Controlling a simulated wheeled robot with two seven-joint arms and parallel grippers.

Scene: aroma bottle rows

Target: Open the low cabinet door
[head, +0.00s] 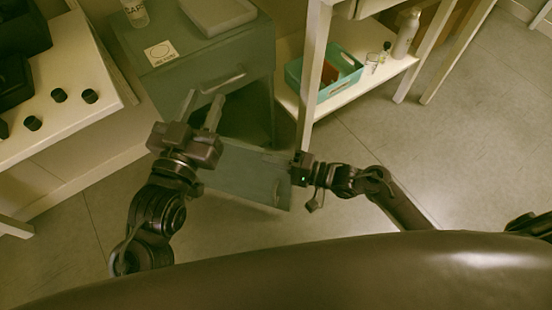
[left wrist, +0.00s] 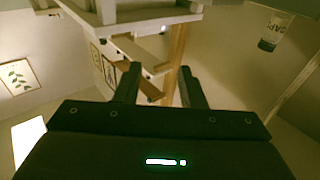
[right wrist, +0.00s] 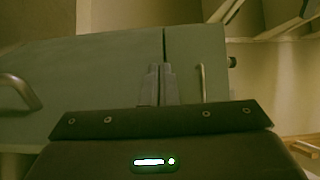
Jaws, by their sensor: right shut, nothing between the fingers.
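The grey-green low cabinet (head: 180,95) stands at the upper middle of the head view, with a handled drawer above. Its low door (head: 240,172) stands swung out, with the cabinet's dark inside partly showing behind it. A handle (head: 277,190) shows near the door's right end. My right gripper (head: 294,166) is shut and empty beside that right end; I cannot tell whether it touches. In the right wrist view its closed fingers (right wrist: 156,85) lie in front of grey-green panels with a seam. My left gripper (head: 201,110) is open and empty in front of the drawer.
A white table (head: 70,115) with dark round items is at the left. A bottle (head: 135,12) and a grey box stand on the cabinet. At the right, a shelf (head: 345,100) holds a teal basket (head: 325,90) and a flask (head: 405,35). The floor at right is clear.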

